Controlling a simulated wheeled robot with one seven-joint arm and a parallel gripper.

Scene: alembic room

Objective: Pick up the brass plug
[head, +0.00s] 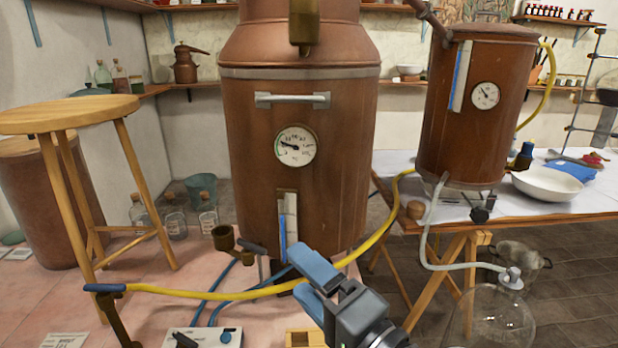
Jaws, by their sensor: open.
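I cannot tell for sure which thing is the brass plug. A small brown stopper-like piece (415,210) sits at the left front edge of the white-covered table. A dark brass cup-shaped fitting (224,239) shows at the lower left of the large copper still (300,190). My gripper (297,270) has blue fingers and is in front of the still's base, at the lower middle of the head view. Its jaws are apart, pointing up and left, with nothing seen between them. It is right of the brass fitting and below and left of the stopper-like piece.
A yellow hose (220,295) runs across behind my gripper to the white-covered table (395,165). A wooden stool (65,116) stands at the left. A glass flask (500,315) stands at the lower right. A white box (200,338) lies at the bottom.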

